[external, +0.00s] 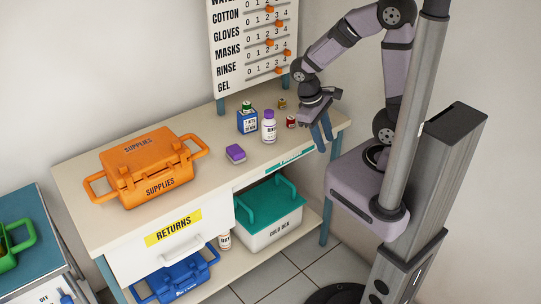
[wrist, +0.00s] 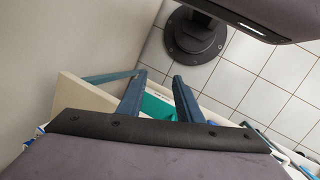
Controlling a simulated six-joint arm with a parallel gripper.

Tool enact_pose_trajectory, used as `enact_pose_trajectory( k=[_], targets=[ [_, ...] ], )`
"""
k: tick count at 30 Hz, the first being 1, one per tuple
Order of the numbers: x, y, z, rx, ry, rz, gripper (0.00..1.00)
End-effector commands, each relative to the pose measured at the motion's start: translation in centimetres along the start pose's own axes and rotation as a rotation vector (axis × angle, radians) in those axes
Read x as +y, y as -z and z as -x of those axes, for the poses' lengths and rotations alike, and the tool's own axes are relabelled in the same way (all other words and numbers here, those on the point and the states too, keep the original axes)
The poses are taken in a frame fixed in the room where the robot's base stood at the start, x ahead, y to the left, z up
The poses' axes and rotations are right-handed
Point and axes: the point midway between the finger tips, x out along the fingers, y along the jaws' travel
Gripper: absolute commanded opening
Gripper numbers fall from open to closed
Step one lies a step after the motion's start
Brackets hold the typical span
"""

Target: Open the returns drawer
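The returns drawer (external: 150,262) has a white front with a yellow RETURNS label (external: 173,228) and a pale handle (external: 183,248) below the label. It sits under the left part of the bench top and looks shut. My gripper (external: 322,138) is at the bench's right end, well to the right of the drawer, pointing down. In the wrist view my gripper (wrist: 159,77) shows two blue-grey fingers spread apart with nothing between them. I cannot make out the drawer in the wrist view.
An orange supplies case (external: 150,172) stands on the bench (external: 210,165) above the drawer. A teal-lidded cold box (external: 268,221) and a blue case (external: 177,281) sit on the lower shelf.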

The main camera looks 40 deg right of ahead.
Motion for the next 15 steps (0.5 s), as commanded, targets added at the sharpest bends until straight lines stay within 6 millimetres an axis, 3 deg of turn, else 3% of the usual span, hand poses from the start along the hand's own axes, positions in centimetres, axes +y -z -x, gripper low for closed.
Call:
enact_pose_trajectory(
  k=[1,3,8,15],
  targets=[
    [-0.9,0.9,-2.6,-0.011,-0.039,0.031,0.33],
    [-1.5,1.6,-4.0,-0.023,-0.096,0.065,0.33],
    [-2.8,3.6,-6.9,-0.030,-0.239,0.135,0.33],
    [-5.9,8.0,-10.4,0.027,-0.471,0.237,0.33]
  ],
)
